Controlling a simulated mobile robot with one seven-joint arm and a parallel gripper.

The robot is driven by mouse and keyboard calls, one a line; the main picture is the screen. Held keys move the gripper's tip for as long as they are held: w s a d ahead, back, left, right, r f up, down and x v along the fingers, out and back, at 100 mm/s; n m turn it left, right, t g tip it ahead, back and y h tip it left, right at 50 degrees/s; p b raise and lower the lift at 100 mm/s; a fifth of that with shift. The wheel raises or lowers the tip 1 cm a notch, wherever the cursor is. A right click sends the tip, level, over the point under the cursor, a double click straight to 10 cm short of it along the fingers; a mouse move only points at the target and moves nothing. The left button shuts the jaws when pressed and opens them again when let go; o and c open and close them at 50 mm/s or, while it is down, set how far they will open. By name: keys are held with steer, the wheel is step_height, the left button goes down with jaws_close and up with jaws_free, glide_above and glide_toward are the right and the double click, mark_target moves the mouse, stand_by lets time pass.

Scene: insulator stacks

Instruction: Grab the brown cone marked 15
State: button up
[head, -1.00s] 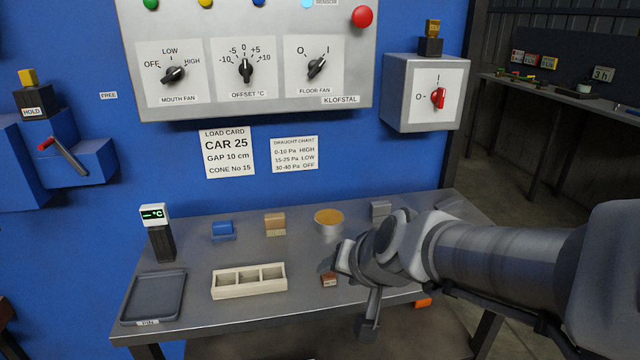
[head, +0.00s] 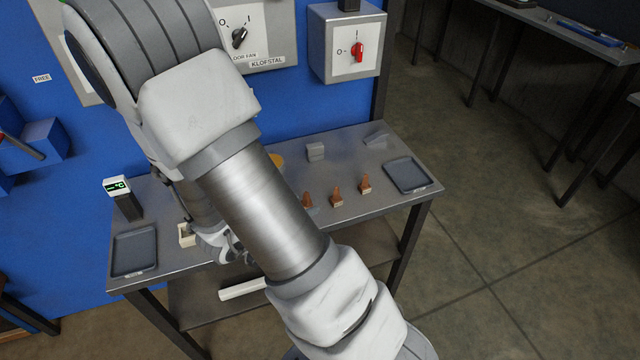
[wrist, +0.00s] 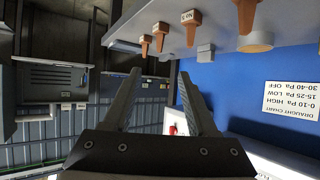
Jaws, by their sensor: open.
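Three brown cones on small blocks stand upright on the grey table (head: 345,150) in the head view: a left one (head: 308,200), a middle one (head: 337,194) and a right one (head: 365,183). The wrist view is upside down and shows several cones along its top, including one cut by the top edge (wrist: 246,14), one with a white label (wrist: 193,30) and one beside it (wrist: 160,38). I cannot read the number 15 on any of them. My gripper (wrist: 159,72) is open and empty, apart from the cones. In the head view my arm hides part of the table.
A grey tray (head: 408,174) lies at the table's right end and another (head: 135,250) at its left. A grey block (head: 316,151), a wedge (head: 376,138) and a thermometer (head: 122,198) stand on the table. The blue wall (head: 290,105) rises behind.

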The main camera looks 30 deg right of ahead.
steer(key=b, duration=0.2)
glide_toward(335, 192)
steer(key=x, duration=0.5)
steer(key=shift+d, duration=0.2)
steer(key=shift+b+x, duration=0.45)
steer(key=shift+x, duration=2.4)
steer(key=shift+w+a+f, duration=0.1)
steer(key=shift+a, duration=0.05)
jaws_close()
